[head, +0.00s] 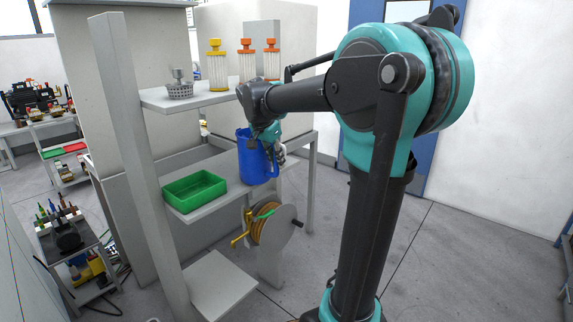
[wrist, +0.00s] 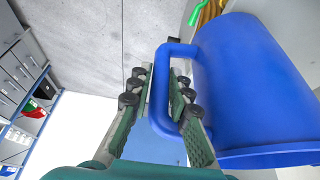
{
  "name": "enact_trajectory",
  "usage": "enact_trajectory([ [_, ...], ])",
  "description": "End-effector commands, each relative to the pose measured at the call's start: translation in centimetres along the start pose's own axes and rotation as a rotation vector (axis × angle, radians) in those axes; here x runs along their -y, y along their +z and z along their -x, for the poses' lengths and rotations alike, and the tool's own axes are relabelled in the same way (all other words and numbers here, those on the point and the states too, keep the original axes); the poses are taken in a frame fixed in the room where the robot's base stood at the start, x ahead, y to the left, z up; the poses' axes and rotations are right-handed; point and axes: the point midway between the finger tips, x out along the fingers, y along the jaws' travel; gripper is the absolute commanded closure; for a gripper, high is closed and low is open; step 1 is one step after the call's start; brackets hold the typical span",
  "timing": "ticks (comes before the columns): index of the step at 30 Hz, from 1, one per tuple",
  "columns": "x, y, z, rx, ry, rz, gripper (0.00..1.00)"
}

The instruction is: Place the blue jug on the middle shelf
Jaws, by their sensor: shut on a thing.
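The blue jug (head: 252,160) is at the middle shelf (head: 207,208), right of the green tray, in the head view. It stands about upright near the shelf's front right part. I cannot tell whether its base touches the shelf. My gripper (head: 277,152) is at the jug's right side, partly hidden by the arm and jug. In the wrist view the jug (wrist: 255,85) fills the right side, and my gripper (wrist: 160,98) has its two fingers on either side of the jug's handle, shut on it.
A green tray (head: 194,190) sits on the middle shelf, left of the jug. The upper shelf (head: 195,101) holds a metal basket (head: 179,88) and several filter cartridges (head: 217,68). A hose reel (head: 270,222) hangs below the middle shelf. A low shelf (head: 222,285) is bare.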

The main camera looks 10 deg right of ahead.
Motion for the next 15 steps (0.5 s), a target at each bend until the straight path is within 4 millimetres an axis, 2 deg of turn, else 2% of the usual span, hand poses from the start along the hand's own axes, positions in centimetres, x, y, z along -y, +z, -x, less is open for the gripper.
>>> enact_trajectory([
  [8,1.3,0.0,0.0,-0.001,-0.001,-0.001,1.00],
  [15,4.1,0.0,0.0,-0.001,-0.001,0.000,1.00],
])
